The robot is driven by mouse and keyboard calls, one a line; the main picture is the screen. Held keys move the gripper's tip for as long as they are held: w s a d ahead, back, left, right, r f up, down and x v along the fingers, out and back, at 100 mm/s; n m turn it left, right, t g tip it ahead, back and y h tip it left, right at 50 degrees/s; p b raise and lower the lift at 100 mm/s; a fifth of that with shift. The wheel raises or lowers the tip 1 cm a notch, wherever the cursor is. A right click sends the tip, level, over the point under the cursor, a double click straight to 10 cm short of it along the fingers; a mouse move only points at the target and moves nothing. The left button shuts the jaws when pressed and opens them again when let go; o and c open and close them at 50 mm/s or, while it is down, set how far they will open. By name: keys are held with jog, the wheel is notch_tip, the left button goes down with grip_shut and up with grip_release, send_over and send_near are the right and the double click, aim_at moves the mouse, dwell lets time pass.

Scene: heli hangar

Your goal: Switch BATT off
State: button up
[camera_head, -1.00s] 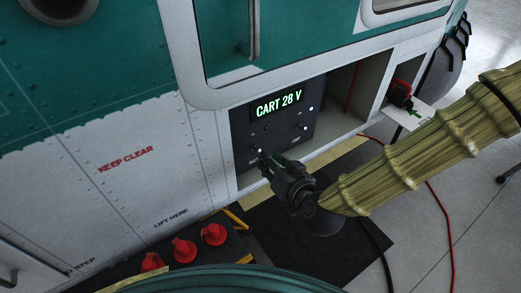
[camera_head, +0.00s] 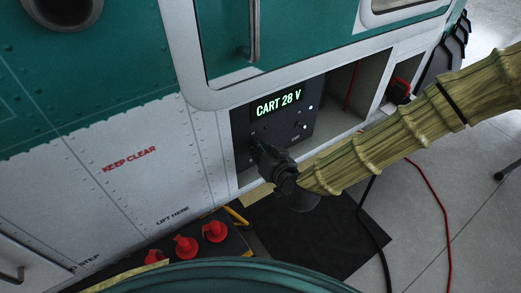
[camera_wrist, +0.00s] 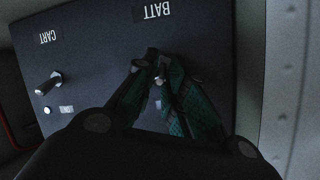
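The dark control panel (camera_head: 285,132) sits in a recess in the aircraft's side, with a lit "CART 28 V" display (camera_head: 278,105). In the wrist view the panel appears upside down. The BATT label (camera_wrist: 158,12) is at the top, and the BATT toggle switch (camera_wrist: 152,54) is just below it, with its lever partly between my fingertips. My gripper (camera_wrist: 157,66) has its two fingers close together on either side of this switch; I cannot tell whether they press on it. In the head view my gripper (camera_head: 264,153) is at the panel's lower left and hides the switch.
The CART toggle (camera_wrist: 48,82) stands apart from my fingers, near a lit lamp (camera_wrist: 47,110) and an ON label (camera_wrist: 66,108). Several red plugs (camera_head: 214,231) are at lower left. A red cable (camera_head: 440,215) and a black mat (camera_head: 320,240) lie on the floor.

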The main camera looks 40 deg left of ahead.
jog(key=shift+f+b, duration=0.15)
jog(key=shift+b, duration=0.2)
grip_shut()
jog(key=f+t+y+b, duration=0.1)
jog(key=y+b, duration=0.1)
jog(key=b, duration=0.4)
jog(key=f+t+y+b, duration=0.1)
jog(key=y+b, duration=0.1)
jog(key=b, duration=0.4)
jog(key=shift+d+f+m+y, duration=0.2)
jog(key=shift+m+y, duration=0.1)
jog(key=t+y+b, duration=0.1)
jog(key=b, duration=0.2)
jog(key=f+t+y+b, duration=0.1)
jog(key=b, duration=0.3)
jog(key=shift+a+y, duration=0.1)
jog(key=shift+y, duration=0.2)
jog(key=y+b, duration=0.1)
jog(key=b, duration=0.1)
jog(key=shift+a+m+t+b, duration=0.1)
jog(key=shift+m+t+b, duration=0.3)
jog(key=shift+r+y+b, duration=0.1)
jog(key=shift+y+b, duration=0.2)
jog(key=shift+b, duration=0.05)
jog(key=shift+o, duration=2.1)
grip_release()
